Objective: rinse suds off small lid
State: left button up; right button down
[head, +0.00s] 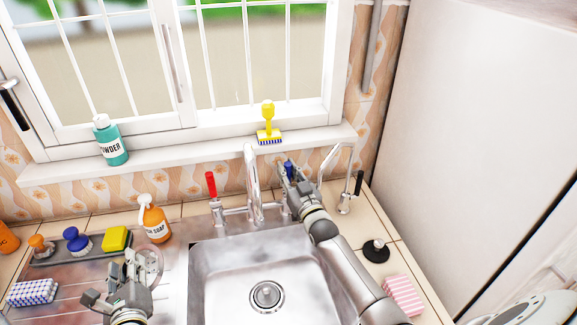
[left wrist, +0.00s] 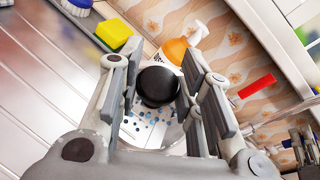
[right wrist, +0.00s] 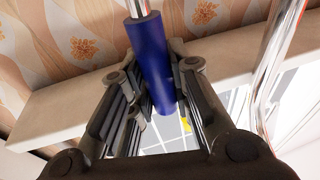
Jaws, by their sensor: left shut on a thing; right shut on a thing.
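The small lid (head: 152,258) is a clear disc held by my left gripper (head: 128,280) over the drainboard, left of the basin. In the left wrist view its black knob (left wrist: 157,87) is between the fingers of my left gripper (left wrist: 160,95), and blue and white suds specks show on the lid (left wrist: 145,130). My right gripper (head: 289,180) is shut on the blue tap handle (head: 288,165), right of the spout (head: 252,175). The blue handle (right wrist: 150,60) is between the fingers in the right wrist view. I see no water stream in the basin.
The steel sink (head: 220,270) is empty around its drain (head: 267,296). A red tap handle (head: 211,185), orange soap bottle (head: 154,220) and yellow sponge (head: 116,239) stand near the left gripper. A black round item (head: 376,251) and pink sponge (head: 403,296) lie at right.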

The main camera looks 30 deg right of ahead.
pick_arm(q)
jog(key=shift+r+p, duration=0.35)
jog(key=shift+r, duration=0.35)
pick_arm(e)
jog(key=shift+w+d+r+g, duration=0.1)
jog(key=shift+w+g, duration=0.15)
jog(key=shift+g, duration=0.05)
jog(key=c, duration=1.3)
grip_release()
jog(key=s+f, duration=0.1)
jog(key=s, duration=1)
jog(key=shift+s+a+f, duration=0.15)
jog(key=shift+s+a, duration=0.2)
jog(key=shift+s, duration=0.05)
